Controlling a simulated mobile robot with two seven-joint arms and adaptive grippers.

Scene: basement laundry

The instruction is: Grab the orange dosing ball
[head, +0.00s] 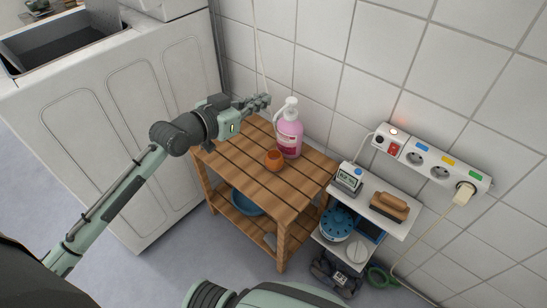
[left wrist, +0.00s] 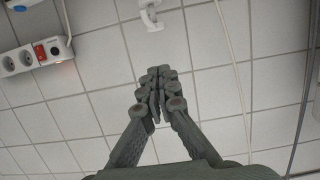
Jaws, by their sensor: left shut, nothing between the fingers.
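My left gripper (head: 266,101) is above the back left of the table, apart from the ball and left of the bottle's pump head. In the left wrist view its fingers (left wrist: 160,75) are shut and empty, facing the tiled wall. The ball is not in the left wrist view. My right gripper is not in view.
A white washing machine (head: 134,107) stands left of the table. A small white shelf (head: 375,209) at the right holds a timer (head: 348,178) and a brush (head: 389,206). A power strip (head: 432,158) is on the wall. A blue basin (head: 247,202) is on the table's lower shelf.

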